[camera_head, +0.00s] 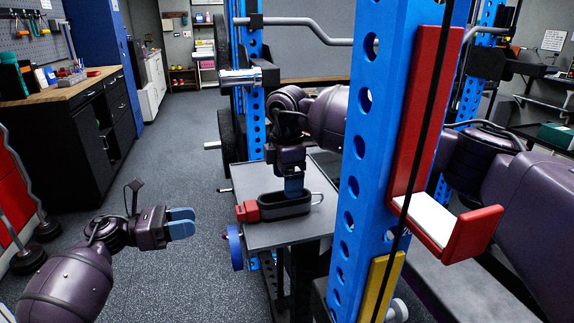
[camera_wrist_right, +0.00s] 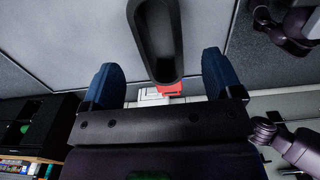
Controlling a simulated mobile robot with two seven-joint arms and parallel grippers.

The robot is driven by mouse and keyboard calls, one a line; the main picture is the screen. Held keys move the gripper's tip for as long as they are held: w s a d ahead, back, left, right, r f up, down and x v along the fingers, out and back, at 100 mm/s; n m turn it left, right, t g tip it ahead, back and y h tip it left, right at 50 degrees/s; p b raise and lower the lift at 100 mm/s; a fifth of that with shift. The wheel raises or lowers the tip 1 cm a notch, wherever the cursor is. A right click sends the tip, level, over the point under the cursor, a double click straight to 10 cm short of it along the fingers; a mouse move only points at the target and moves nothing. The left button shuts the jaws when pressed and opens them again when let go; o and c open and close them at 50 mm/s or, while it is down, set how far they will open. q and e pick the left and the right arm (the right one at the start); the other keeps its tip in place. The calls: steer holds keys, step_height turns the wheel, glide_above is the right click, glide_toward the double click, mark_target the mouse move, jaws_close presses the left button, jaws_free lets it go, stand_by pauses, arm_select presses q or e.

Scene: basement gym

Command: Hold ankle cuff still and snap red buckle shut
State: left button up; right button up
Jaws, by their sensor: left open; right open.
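The black ankle cuff (camera_head: 286,206) lies on a small grey table (camera_head: 262,234), an oval band with its hollow facing up. The red buckle (camera_head: 247,211) is at the cuff's left end; whether it is snapped shut cannot be made out. My right gripper (camera_head: 293,188) points down over the cuff, its fingers partly hidden. In the right wrist view its blue fingers (camera_wrist_right: 162,80) are apart, with the cuff (camera_wrist_right: 157,45) between them in the picture and part of the red buckle (camera_wrist_right: 169,89) just beyond. My left gripper (camera_head: 182,223) is open and empty, left of the table.
A blue perforated rack post (camera_head: 366,150) stands right of the table, in front of my right arm. A red padded holder (camera_head: 425,130) is fixed to it. A blue round part (camera_head: 235,246) sits by the table's left edge. Open floor (camera_head: 170,165) lies left of the table.

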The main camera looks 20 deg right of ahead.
mark_target(287, 203)
steer(key=shift+f, duration=3.5)
steer(key=shift+c, duration=0.3)
steer(key=c, duration=1)
arm_select(q)
steer(key=shift+c, duration=0.9)
steer(key=shift+a, duration=0.45)
steer(key=shift+c, duration=1.1)
steer(key=shift+m, duration=0.7)
steer(key=shift+s+a, duration=0.1)
steer(key=shift+a, duration=2.05)
jaws_close()
